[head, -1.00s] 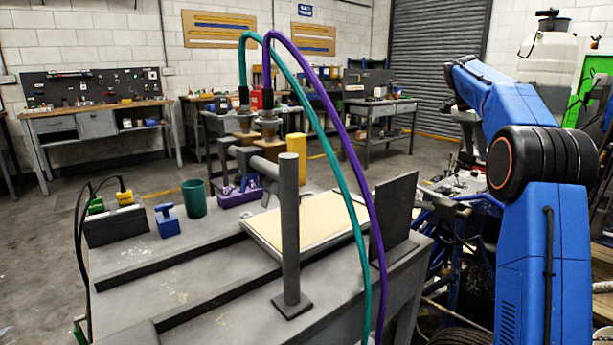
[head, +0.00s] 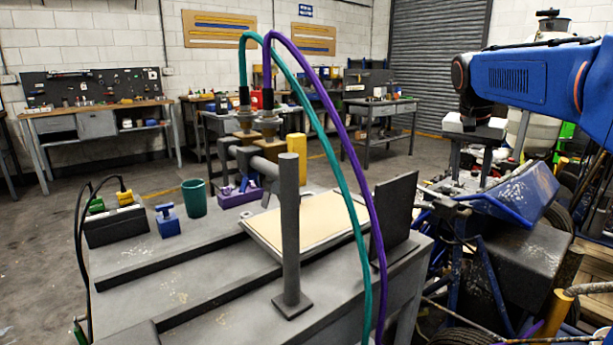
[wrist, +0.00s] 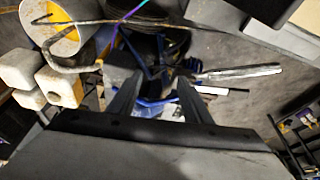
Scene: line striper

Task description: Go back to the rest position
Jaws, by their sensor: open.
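My gripper (head: 470,170) hangs at the end of my blue arm at the right of the head view, pointing down beside the blue-framed striper machine (head: 525,200). It is apart from the grey workbench. In the wrist view my gripper (wrist: 158,84) shows two dark fingers spread apart with nothing between them. Dark and blue machine parts lie beyond the fingertips.
The grey bench (head: 230,265) carries a grey post (head: 289,220), a green cup (head: 194,198), a blue block (head: 168,222) and a dark upright plate (head: 395,215). Teal (head: 345,190) and purple (head: 352,160) hoses arch over it. Open floor lies behind.

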